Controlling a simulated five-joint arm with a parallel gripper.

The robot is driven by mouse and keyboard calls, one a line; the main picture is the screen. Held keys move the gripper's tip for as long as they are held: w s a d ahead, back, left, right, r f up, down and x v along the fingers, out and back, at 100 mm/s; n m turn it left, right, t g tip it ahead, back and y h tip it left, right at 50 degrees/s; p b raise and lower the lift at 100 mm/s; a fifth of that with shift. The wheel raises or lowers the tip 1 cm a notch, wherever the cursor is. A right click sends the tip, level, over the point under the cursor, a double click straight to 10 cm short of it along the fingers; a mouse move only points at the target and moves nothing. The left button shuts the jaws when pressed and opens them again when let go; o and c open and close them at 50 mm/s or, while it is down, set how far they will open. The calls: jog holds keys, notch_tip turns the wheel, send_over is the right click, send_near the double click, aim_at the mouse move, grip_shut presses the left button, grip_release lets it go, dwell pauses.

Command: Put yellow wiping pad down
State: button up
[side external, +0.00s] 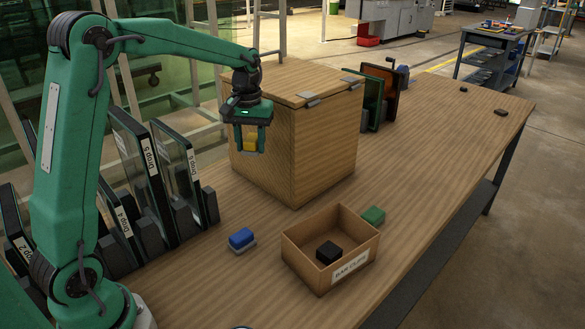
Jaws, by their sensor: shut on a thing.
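The yellow wiping pad (250,139) is held between the jaws of my gripper (248,147). My gripper points down and is shut on the pad, high above the table (400,180). In the picture it overlaps the front left face of the large wooden box (315,145); I cannot tell the distance between them. The pad's top is partly hidden by the gripper.
A blue pad (241,237) lies on the table left of an open cardboard box (330,249) holding a black block (327,252). A green pad (373,215) lies behind that box. Labelled upright panels (178,170) stand at left. The table's right side is mostly clear.

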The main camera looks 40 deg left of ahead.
jog(key=s+a+f+n, duration=0.2)
jog(key=a+f+n, duration=0.5)
jog(key=n, duration=0.3)
jog(key=shift+f+n, duration=0.2)
jog(key=shift+n, duration=0.2)
jog(key=shift+s+a+f, duration=0.1)
jog(key=a+f, duration=0.2)
jog(key=a, duration=0.1)
jog(key=a+f, duration=0.2)
jog(key=a, duration=0.2)
jog(key=a+f, duration=0.2)
jog(key=a, duration=0.2)
jog(key=shift+s+a+f, duration=0.2)
jog(key=shift+s+f, duration=0.2)
jog(key=shift+f, duration=0.1)
jog(key=shift+f, duration=1.9)
jog(key=shift+f, duration=0.15)
jog(key=o, duration=0.9)
jog(key=shift+o, duration=0.3)
